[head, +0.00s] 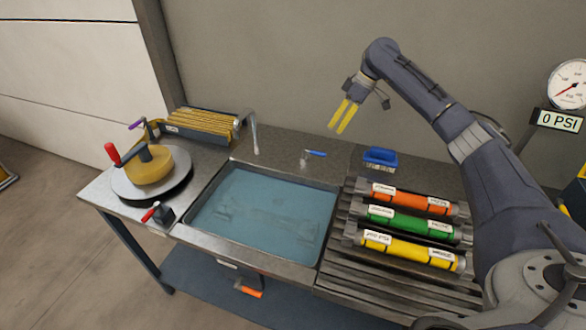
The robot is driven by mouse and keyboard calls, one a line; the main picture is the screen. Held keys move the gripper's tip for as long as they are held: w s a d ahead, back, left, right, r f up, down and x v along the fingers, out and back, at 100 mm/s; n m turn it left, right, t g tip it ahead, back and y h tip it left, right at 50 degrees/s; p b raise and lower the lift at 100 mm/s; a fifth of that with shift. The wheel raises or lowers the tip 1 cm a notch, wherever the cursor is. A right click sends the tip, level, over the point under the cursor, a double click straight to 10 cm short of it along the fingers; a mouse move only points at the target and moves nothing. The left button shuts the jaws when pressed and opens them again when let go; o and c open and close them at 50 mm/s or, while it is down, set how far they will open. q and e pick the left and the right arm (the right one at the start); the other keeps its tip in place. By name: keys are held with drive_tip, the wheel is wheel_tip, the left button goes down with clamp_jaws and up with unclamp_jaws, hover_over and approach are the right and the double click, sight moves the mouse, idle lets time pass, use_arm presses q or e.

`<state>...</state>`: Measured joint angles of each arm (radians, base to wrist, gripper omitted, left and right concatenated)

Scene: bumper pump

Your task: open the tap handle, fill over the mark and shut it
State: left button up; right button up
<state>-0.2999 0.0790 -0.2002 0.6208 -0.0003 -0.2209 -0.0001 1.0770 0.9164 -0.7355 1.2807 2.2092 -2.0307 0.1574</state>
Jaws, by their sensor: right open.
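The sink basin (262,207) in the middle of the bench holds bluish water, and I cannot make out a fill mark. A grey spout (245,118) stands at its back left corner, with a pale streak below its tip that looks like water. A small blue lever handle (316,153) sits on a metal fitting behind the basin's back right corner. My right gripper (336,128) has yellow fingers, is open and empty, and hangs above and behind the blue handle, apart from it. My left gripper is not in view.
Orange, green (410,222) and yellow labelled cylinders lie on a slatted rack at right. A blue object (381,156) sits behind them. A yellow drum with a red-knobbed crank (150,165) stands at left. An orange lever (248,289) is under the basin. A gauge (568,84) reads 0 PSI.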

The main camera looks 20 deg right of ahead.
idle(0.3)
drive_tip(key=a+r+n+h, duration=0.2)
drive_tip(key=a+r+h, duration=0.2)
drive_tip(key=a+r, duration=0.4)
drive_tip(key=d+f, duration=0.1)
drive_tip(key=f, duration=0.5)
drive_tip(key=w+d+f+m+h, duration=0.1)
drive_tip(key=f, duration=0.5)
drive_tip(key=f+h, duration=0.1)
drive_tip(key=f, duration=0.6)
drive_tip(key=shift+w+d+m, duration=0.15)
drive_tip(key=shift+d+m, duration=0.25)
clamp_jaws()
